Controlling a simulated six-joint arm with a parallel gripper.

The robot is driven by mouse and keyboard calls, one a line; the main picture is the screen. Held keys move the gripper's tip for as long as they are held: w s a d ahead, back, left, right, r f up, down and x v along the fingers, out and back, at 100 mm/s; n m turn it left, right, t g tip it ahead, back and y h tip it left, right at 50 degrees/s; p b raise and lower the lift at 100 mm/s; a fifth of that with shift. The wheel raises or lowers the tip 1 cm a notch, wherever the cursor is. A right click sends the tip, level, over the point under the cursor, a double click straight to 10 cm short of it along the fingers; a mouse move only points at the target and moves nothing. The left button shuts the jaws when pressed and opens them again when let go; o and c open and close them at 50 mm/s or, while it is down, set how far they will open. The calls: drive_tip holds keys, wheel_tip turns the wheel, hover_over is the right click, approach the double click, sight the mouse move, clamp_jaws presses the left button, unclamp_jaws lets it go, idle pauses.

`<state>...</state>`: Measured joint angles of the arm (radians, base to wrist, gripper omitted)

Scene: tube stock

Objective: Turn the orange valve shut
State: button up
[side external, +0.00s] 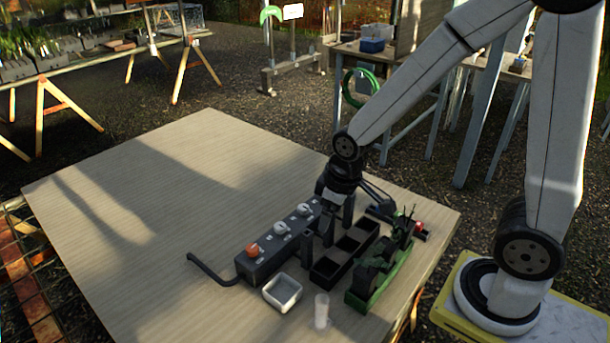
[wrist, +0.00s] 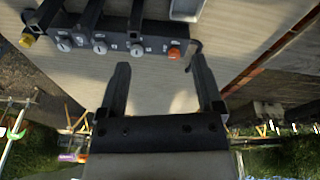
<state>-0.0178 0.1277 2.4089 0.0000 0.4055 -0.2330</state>
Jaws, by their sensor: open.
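The orange valve (side external: 253,250) is a small knob on the left end of a long dark grey block (side external: 272,262). White knobs (side external: 280,228) sit farther along the same block. In the wrist view the orange valve (wrist: 173,53) is at the right end of the row of knobs. It appears beyond my fingertips, between their lines and apart from them. My gripper (side external: 317,237) points down near the block's right part, to the right of the orange valve. In the wrist view my gripper (wrist: 160,64) has its fingers wide apart with nothing between them. The valve's exact angle is too small to read.
A bent dark pipe (side external: 213,272) leaves the block's left end. A white square dish (side external: 282,292), a clear tube (side external: 321,310), a black compartment rack (side external: 330,272) and a green holder (side external: 365,295) stand close by. The table (side external: 130,200) is clear to the left.

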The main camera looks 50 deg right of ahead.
drive_tip(key=w+a+f+n+g, duration=0.1)
drive_tip(key=w+f+n, duration=0.1)
drive_tip(key=w+n, duration=0.35)
drive_tip(key=w+a+f+n, duration=0.2)
drive_tip(key=w+n, duration=0.2)
drive_tip(key=w, duration=0.2)
drive_tip(key=n+g, duration=0.1)
drive_tip(key=n, duration=0.7)
hover_over(252, 247)
wheel_tip(252, 247, down, 7)
drive_tip(key=shift+r, duration=0.15)
drive_tip(key=shift+f, duration=3.85)
clamp_jaws()
